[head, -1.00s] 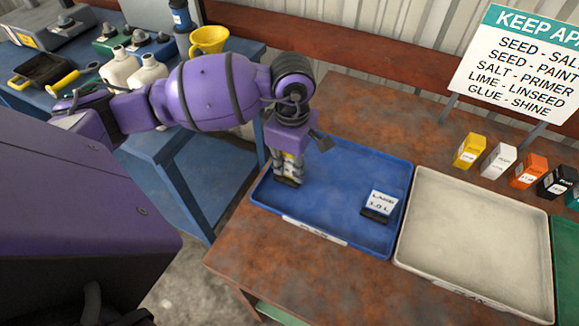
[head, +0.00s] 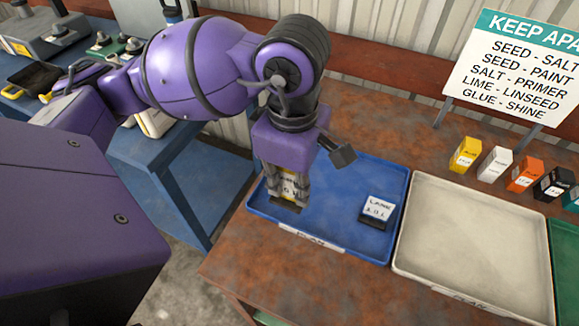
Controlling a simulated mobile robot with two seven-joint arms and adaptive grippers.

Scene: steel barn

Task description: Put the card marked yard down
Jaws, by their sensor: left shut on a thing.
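My left gripper (head: 286,190) points down over the left part of the blue tray (head: 332,222). It is shut on a small card (head: 291,188) with white and yellow parts and dark print. The fingers cover much of the card and its word cannot be read. I cannot tell whether the card touches the tray floor. Another card (head: 377,208), white in a dark stand and seeming to read LAIDE or similar, stands in the right part of the same tray. My right gripper is not in view.
A cream tray (head: 408,262) is empty beside the blue one, with a green tray (head: 567,250) at the right edge. Several small coloured cartons, such as a yellow one (head: 465,154), stand behind. A KEEP APART sign (head: 515,60) stands at the back. A blue table (head: 165,160) is left.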

